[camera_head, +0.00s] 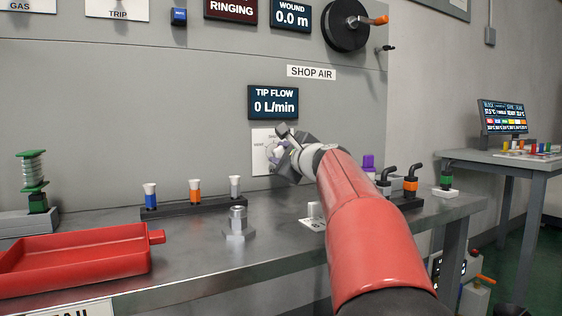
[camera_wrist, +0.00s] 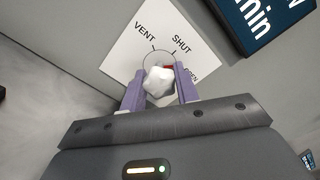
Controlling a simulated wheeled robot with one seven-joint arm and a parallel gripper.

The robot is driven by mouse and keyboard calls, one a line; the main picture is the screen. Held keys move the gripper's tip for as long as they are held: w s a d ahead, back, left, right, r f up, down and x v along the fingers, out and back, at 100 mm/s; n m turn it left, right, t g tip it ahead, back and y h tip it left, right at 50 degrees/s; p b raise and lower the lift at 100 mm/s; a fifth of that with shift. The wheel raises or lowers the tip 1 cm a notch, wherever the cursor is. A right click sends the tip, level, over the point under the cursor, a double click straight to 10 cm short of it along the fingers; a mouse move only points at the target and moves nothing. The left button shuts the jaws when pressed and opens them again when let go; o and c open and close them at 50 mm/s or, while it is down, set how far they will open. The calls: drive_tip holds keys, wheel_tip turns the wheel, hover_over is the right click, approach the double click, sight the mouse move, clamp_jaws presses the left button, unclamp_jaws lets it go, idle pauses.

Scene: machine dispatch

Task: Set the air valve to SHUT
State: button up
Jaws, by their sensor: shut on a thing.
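The air valve is a white lobed knob (camera_wrist: 159,82) on a white dial plate (camera_wrist: 133,32) marked VENT, SHUT and OPEN. In the wrist view VENT is at upper left, SHUT at upper right, and OPEN lower right, partly hidden by a finger. My gripper (camera_wrist: 160,74) has its purple fingers on either side of the knob, shut on it. A small red mark shows at the knob's upper right, beside the right finger; which label it points to I cannot tell. In the head view the dial plate (camera_head: 262,152) is mostly hidden behind my gripper (camera_head: 279,153).
A TIP FLOW display (camera_head: 273,102) above the valve reads 0 L/min. On the bench are a rack with several plugs (camera_head: 194,203), a hex-based metal piece (camera_head: 238,224), a red tray (camera_head: 80,262) and black-handled fittings (camera_head: 402,185) right of my arm.

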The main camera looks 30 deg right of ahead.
drive_tip(key=n+b, duration=0.3)
drive_tip(key=n, duration=0.2)
drive_tip(key=shift+f, duration=0.15)
drive_tip(key=shift+n+b, duration=0.95)
drive_tip(key=shift+n, duration=0.65)
drive_tip(key=o, duration=1)
drive_tip(key=shift+c, duration=0.2)
drive_tip(key=shift+r, duration=0.2)
drive_tip(key=s+b, duration=0.1)
drive_tip(key=s, duration=0.6)
drive_tip(key=shift+s+d+b, duration=0.15)
drive_tip(key=shift+s+b, duration=0.15)
drive_tip(key=shift+s, duration=0.1)
